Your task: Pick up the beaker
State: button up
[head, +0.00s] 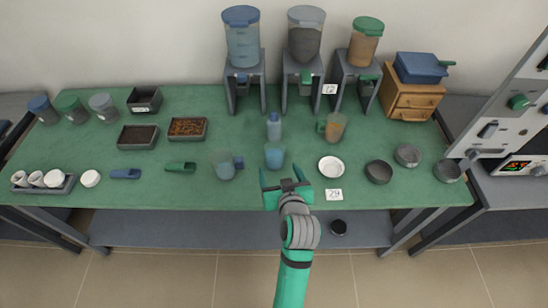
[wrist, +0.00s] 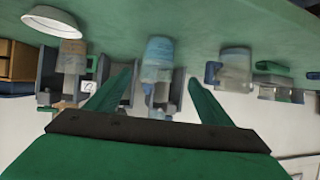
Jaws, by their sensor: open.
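The clear, blue-tinted beaker (head: 274,155) stands upright near the front middle of the green table. My gripper (head: 281,176) is at the table's front edge, just in front of the beaker, open and empty. In the wrist view, which is upside down, the beaker (wrist: 158,56) appears between the two green fingers of my gripper (wrist: 160,78), beyond their tips. A gap to the beaker seems to remain, but its size is hard to judge.
A jug with a blue handle (head: 224,166) stands left of the beaker. A jug with brownish contents (head: 334,128) and a white bowl (head: 331,167) are to the right. Dispensers (head: 304,45) line the back.

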aim_at(272, 148)
jog(key=x, duration=0.7)
jog(key=r+x, duration=0.1)
jog(key=x, duration=0.3)
jog(key=shift+w, duration=0.4)
jog(key=c, duration=1.7)
